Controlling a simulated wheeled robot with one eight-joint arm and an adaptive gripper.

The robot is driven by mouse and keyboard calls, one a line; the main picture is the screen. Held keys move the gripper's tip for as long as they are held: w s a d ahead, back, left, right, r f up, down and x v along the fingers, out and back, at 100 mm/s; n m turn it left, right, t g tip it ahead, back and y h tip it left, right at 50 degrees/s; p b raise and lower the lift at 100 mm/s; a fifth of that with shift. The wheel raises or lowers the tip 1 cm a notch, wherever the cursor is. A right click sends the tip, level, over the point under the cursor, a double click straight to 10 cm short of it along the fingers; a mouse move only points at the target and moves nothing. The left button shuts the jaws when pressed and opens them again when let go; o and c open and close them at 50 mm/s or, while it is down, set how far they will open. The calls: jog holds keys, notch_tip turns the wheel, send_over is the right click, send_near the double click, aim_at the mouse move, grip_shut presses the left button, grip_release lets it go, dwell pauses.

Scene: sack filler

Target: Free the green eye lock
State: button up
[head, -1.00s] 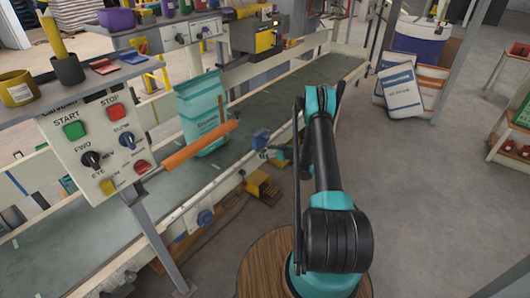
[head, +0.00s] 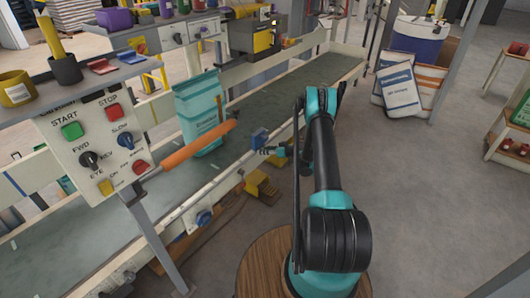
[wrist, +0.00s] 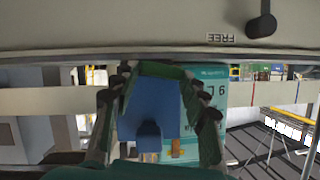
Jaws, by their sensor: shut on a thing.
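My gripper (wrist: 160,115) is shut on a blue block (wrist: 150,108), with one finger on each side of it. Green shows along the block's upper edge and beside the fingers; I cannot tell whether it is a lock. A black knob (wrist: 262,24) is on the pale panel at the top of the wrist view, beside an upside-down "FREE" label (wrist: 231,38).
A teal sack (head: 199,112) stands on the conveyor belt (head: 290,90), behind an orange bar (head: 200,146). The control panel (head: 75,160) is at left. The floor at right is mostly clear.

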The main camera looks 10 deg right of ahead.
jog(key=m, duration=0.1)
jog(key=m+g+y, duration=0.1)
jog(key=m+y, duration=0.1)
jog(key=shift+w+d+r, duration=0.2)
jog(key=shift+w+d, duration=0.15)
jog(key=shift+m, duration=0.3)
jog(key=o, duration=1.1)
jog(key=shift+o, duration=0.2)
jog(key=v, duration=1.2)
jog(key=shift+w+d+r, duration=0.1)
jog(key=shift+w, duration=0.05)
